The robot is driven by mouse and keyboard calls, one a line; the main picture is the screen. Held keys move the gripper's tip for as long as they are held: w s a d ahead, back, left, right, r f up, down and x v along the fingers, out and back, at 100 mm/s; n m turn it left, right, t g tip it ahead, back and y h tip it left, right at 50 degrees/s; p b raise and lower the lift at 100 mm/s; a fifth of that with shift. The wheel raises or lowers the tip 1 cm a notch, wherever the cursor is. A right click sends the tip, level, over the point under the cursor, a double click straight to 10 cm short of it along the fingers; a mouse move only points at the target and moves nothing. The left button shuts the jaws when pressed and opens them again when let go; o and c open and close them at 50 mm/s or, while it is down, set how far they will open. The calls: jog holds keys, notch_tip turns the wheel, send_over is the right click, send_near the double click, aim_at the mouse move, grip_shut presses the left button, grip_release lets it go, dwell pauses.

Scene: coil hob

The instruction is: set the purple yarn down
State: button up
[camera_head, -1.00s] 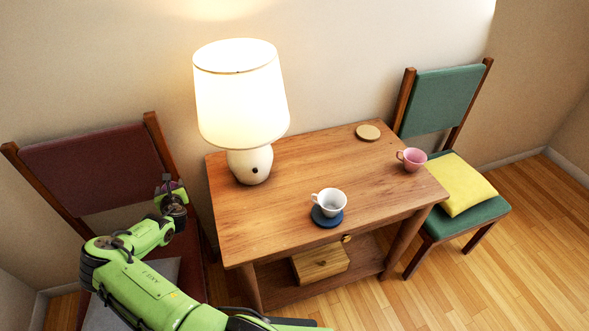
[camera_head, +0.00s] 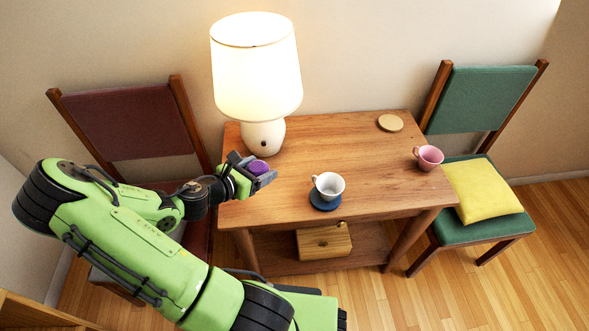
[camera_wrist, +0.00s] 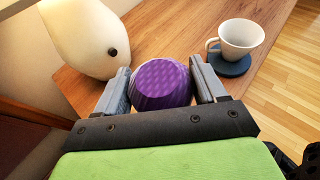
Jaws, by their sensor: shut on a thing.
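The purple yarn (camera_head: 259,168) is a small round ball between the fingers of my gripper (camera_head: 258,174). In the wrist view the yarn (camera_wrist: 161,84) sits between both grey fingers of my gripper (camera_wrist: 162,88), which is shut on it. My gripper is over the left part of the wooden table (camera_head: 290,192), in front of the lamp. I cannot tell whether the yarn touches the tabletop.
A lit lamp (camera_head: 263,138) stands close behind my gripper. A white cup (camera_head: 329,186) is on a blue coaster (camera_head: 325,203) to the right. A pink cup (camera_head: 428,158) and a tan coaster (camera_head: 390,123) are farther right. The tabletop between them is clear.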

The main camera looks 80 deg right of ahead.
notch_tip(320, 180, down, 10)
jog(key=b, duration=0.4)
jog(key=shift+w+r, duration=0.1)
jog(key=shift+r, duration=0.05)
jog(key=shift+f, duration=0.2)
jog(key=o, duration=1)
